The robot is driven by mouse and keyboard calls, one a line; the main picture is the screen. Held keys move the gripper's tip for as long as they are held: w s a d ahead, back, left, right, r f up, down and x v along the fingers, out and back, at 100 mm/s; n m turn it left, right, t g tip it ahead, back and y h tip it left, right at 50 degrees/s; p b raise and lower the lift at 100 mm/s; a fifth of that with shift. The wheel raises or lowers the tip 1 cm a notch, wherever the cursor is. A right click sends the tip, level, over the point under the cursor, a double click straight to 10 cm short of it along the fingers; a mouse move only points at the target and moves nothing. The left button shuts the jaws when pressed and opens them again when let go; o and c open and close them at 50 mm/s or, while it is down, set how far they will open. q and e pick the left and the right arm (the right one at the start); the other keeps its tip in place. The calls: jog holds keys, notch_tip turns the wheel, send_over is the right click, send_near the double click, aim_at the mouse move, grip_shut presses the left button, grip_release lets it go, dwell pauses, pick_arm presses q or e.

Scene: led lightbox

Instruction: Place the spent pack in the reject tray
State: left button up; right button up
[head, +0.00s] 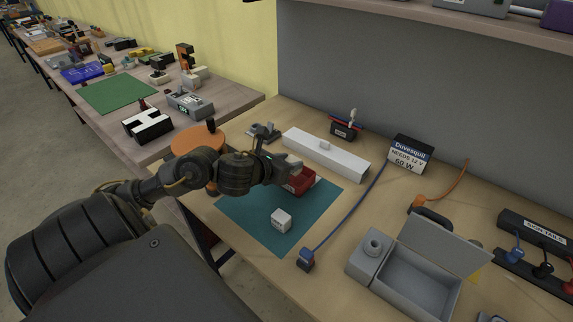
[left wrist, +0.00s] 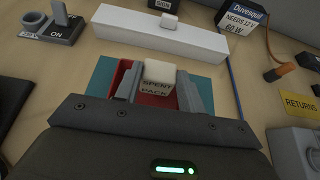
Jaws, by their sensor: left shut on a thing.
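My left gripper (left wrist: 158,88) is shut on the spent pack (left wrist: 157,87), a small whitish block whose printed label faces the left wrist camera. The red tray (head: 301,184) lies on the teal mat. It also shows in the left wrist view (left wrist: 121,76), behind and beneath the fingers and the pack. In the head view my left gripper is over the tray's left part and hides much of it. I cannot tell whether the pack touches the tray floor. My right gripper is not in view.
A white block (head: 281,221) stands on the teal mat (head: 250,222), nearer than the tray. A long white box (head: 325,153) lies behind the tray. A blue cable with a plug (head: 306,259) runs along the right. A grey open box (head: 418,285) stands front right.

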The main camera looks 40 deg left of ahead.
pick_arm(q)
jog(key=f+b, duration=0.2)
jog(key=f, duration=0.1)
jog(key=f+b, duration=0.1)
jog(key=shift+w+a+f+b, duration=0.15)
jog(key=shift+w+a+b, duration=0.1)
jog(key=shift+a+b, duration=0.05)
jog(key=shift+r, duration=0.2)
jog(key=shift+f, duration=0.15)
jog(key=o, duration=1)
jog(key=shift+c, duration=0.2)
